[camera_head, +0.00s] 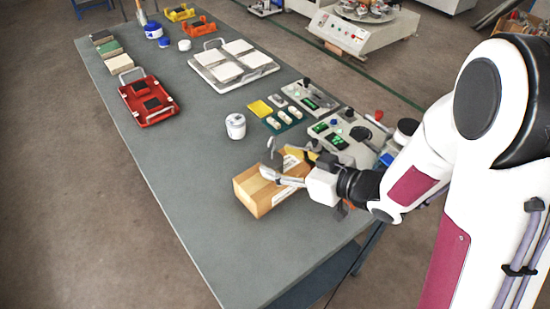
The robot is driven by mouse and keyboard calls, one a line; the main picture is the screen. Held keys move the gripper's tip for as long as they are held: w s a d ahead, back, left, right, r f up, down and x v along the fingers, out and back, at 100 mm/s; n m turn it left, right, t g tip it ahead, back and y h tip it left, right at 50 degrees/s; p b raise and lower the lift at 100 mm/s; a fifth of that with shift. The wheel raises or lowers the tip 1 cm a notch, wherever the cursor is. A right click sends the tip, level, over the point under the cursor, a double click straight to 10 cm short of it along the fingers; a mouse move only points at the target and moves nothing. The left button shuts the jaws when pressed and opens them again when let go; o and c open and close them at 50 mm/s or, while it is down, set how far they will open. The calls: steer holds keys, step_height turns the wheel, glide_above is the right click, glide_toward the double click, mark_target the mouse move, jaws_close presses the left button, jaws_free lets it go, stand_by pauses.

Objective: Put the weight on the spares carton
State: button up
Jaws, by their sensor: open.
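The open spares carton (247,195) is a brown cardboard box near the front right edge of the grey table. My gripper (270,160) is open above the carton, its fingers pointing left. The gripper and wrist cover part of the carton's far side and inside, so I cannot tell what lies in it or whether a finger touches it. A small pale, silvery cylinder (236,127), which looks like the weight, stands upright on the table behind and left of the carton, apart from my gripper.
Control boxes (313,97) and a green mat with small white pieces (283,117) stand behind the carton. A tray of white tiles (264,68) lies farther back. A red handled carrier (140,112) is at left. The table (200,185) is clear left of the carton.

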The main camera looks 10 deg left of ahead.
steer(key=v, duration=0.8)
steer(key=shift+s+d, duration=0.15)
steer(key=shift+d, duration=0.05)
steer(key=shift+r, duration=0.1)
steer(key=shift+d, duration=0.1)
stand_by(0.6)
steer(key=w+d+r+m+t+h, duration=0.25)
steer(key=w+d+h, duration=0.3)
steer(key=d, duration=0.35)
steer(key=s+d+r+m+h, duration=0.45)
steer(key=d+h, duration=0.25)
steer(key=d, duration=0.2)
steer(key=s+a+r+m+g, duration=0.1)
steer(key=s+m+g, duration=0.3)
steer(key=s, duration=1.6)
steer(key=shift+a+r+y, duration=0.3)
steer(key=shift+a+y, duration=0.05)
steer(key=shift+a, duration=0.25)
